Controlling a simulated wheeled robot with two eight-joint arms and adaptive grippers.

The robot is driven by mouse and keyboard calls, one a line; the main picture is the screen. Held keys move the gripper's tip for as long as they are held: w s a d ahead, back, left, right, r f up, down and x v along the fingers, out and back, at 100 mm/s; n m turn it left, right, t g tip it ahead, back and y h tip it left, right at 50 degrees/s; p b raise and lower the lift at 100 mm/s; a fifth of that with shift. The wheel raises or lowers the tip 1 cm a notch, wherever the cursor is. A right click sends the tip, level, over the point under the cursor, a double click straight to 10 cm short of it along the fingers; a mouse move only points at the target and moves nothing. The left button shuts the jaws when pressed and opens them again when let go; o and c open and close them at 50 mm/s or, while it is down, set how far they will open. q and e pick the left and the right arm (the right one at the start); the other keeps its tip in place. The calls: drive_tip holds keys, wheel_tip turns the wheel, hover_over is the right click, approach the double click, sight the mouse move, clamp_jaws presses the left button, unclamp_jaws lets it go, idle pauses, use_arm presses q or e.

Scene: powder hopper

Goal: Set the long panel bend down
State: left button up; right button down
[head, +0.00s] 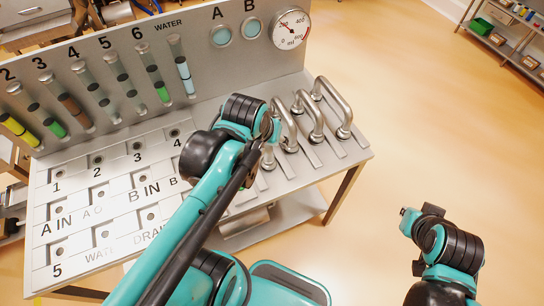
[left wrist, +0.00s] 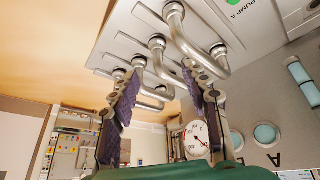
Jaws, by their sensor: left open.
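Several bent metal tubes, the panel bends (head: 340,115), stand side by side on the right part of the panel table. Which one is the long panel bend I cannot tell. The left wrist view shows these bends (left wrist: 206,56) on slotted plates, with their ends in fittings. My left gripper (head: 270,138) is at the left side of the row, mostly hidden by its own wrist. In the left wrist view its two purple-padded fingers (left wrist: 160,82) are spread apart, with bends behind and between them; contact is unclear. My right arm is at the lower right, and its fingers cannot be made out.
The panel (head: 115,213) carries numbered and lettered ports left of the arm. An upright board (head: 215,65) with sight tubes, lamps and a gauge (head: 291,28) stands behind. Open floor lies right of the table; a shelf (head: 505,45) stands at the far right.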

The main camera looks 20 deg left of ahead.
use_arm(q)
drive_tip(key=s, duration=0.1)
drive_tip(key=s+d+f+m+t, duration=0.1)
drive_tip(key=s+d+f+m, duration=0.1)
drive_tip(key=shift+s+d+f+t, duration=0.15)
drive_tip(key=shift+s+f+t, duration=0.05)
drive_tip(key=shift+s+t, duration=0.15)
wheel_tip(320, 180, down, 11)
drive_tip(key=b, duration=1.1)
